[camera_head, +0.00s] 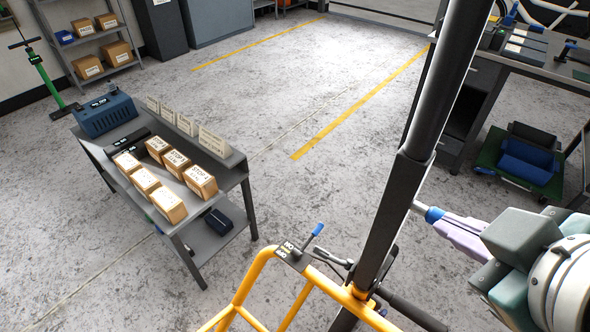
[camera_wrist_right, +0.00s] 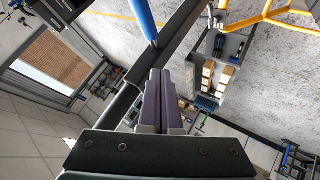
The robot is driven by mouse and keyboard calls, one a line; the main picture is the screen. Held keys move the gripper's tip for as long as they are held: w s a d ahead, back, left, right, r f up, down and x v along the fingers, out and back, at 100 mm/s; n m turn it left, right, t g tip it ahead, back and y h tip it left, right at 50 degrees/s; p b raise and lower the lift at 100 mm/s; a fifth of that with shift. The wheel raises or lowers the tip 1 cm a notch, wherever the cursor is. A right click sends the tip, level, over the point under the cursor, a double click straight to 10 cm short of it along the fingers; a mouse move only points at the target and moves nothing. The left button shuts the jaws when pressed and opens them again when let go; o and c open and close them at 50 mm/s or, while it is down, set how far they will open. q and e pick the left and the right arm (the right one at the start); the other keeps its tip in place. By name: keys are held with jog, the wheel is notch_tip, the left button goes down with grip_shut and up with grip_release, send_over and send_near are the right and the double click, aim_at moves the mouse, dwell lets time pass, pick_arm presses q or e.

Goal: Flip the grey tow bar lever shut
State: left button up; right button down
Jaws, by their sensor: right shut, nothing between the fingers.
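A lever with a blue grip (camera_head: 431,214) and a short grey rod (camera_head: 418,207) sticks out to the right of a tall dark post (camera_head: 420,130); I take it for the grey tow bar lever. Its blue grip also shows at the top of the right wrist view (camera_wrist_right: 143,18), with the dark post (camera_wrist_right: 185,30) behind it. My right gripper (camera_head: 443,222) is shut and empty, its fingertips close beside the blue grip. I cannot tell if they touch. In the wrist view the closed fingers (camera_wrist_right: 162,78) point towards the lever and post. My left gripper is not in view.
A yellow tube frame (camera_head: 252,282) at the bottom carries a labelled plate (camera_head: 291,254) with another blue-tipped lever (camera_head: 317,230). A grey cart (camera_head: 191,232) with several boxes stands left. A workbench (camera_head: 487,60) stands at the upper right. The floor behind the post is clear.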

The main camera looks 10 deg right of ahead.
jog(key=w+a+f+n+t+y+b, duration=0.1)
jog(key=a+f+n+b, duration=0.1)
jog(key=f+b, duration=0.6)
jog(key=w+a+f+n+t+y+b, duration=0.1)
jog(key=a+f+n+t+b, duration=0.1)
jog(key=f+b, duration=0.7)
jog(key=w+a+f+n+t+y+b, duration=0.1)
jog(key=a+f+n+y+b, duration=0.1)
jog(key=f+b, duration=0.7)
jog(key=shift+a+f+n, duration=0.35)
jog(key=shift+a+n, duration=0.15)
jog(key=shift+n, duration=0.5)
